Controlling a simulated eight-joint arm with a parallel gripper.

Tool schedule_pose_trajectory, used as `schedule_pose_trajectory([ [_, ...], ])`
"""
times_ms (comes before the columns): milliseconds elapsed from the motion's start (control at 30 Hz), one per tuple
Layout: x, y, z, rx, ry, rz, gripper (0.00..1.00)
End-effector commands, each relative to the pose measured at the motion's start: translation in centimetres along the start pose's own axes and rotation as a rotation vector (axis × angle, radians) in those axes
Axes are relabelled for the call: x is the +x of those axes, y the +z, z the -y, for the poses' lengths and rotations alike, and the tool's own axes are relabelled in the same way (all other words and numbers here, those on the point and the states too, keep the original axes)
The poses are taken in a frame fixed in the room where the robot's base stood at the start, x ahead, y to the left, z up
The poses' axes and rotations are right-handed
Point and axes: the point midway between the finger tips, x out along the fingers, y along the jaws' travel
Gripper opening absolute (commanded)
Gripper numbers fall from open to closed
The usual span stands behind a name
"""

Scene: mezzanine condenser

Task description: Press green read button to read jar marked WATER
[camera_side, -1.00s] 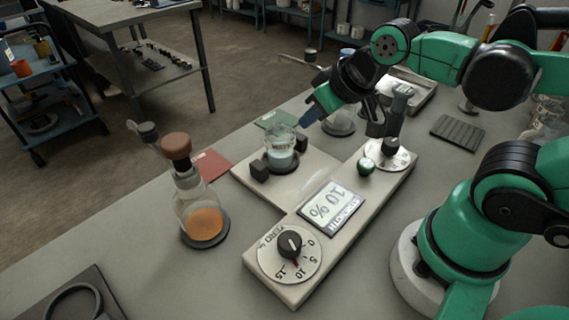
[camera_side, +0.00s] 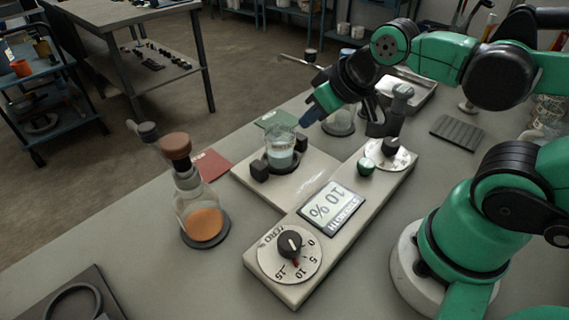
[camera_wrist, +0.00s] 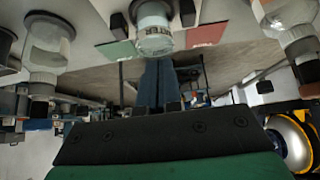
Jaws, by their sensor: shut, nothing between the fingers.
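The jar (camera_side: 281,148) holds pale liquid and stands on the instrument's plate between dark blocks. The green button (camera_side: 366,166) is a round knob on the instrument panel (camera_side: 268,231), between the display (camera_side: 330,208) and the far dial. The display shows 10 %, upside down in the side view. The fingers (camera_wrist: 160,82) also show in the wrist view.
A stoppered flask (camera_side: 203,215) with orange liquid stands left of the instrument. A near dial (camera_side: 290,250) and a far dial (camera_side: 388,155) sit on the panel. A red card (camera_side: 207,166) and a green card (camera_side: 273,117) lie near the jar. The bench's front left is mostly clear.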

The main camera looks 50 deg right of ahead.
Motion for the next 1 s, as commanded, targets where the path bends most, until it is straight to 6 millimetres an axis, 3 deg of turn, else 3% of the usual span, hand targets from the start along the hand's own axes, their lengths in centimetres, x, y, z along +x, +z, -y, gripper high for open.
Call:
schedule_pose_trajectory([
  [167, -0.1, 0.3, -0.7, 0.019, 0.002, 0.024, 0.00],
  [333, -0.6, 1.9, -3.4, 0.093, -0.016, 0.125, 0.00],
  [600, -3.2, 4.5, -6.8, 0.227, -0.190, 0.214, 0.00],
  [1000, -6.1, 5.0, -8.1, 0.265, -0.356, 0.119, 0.00],
])
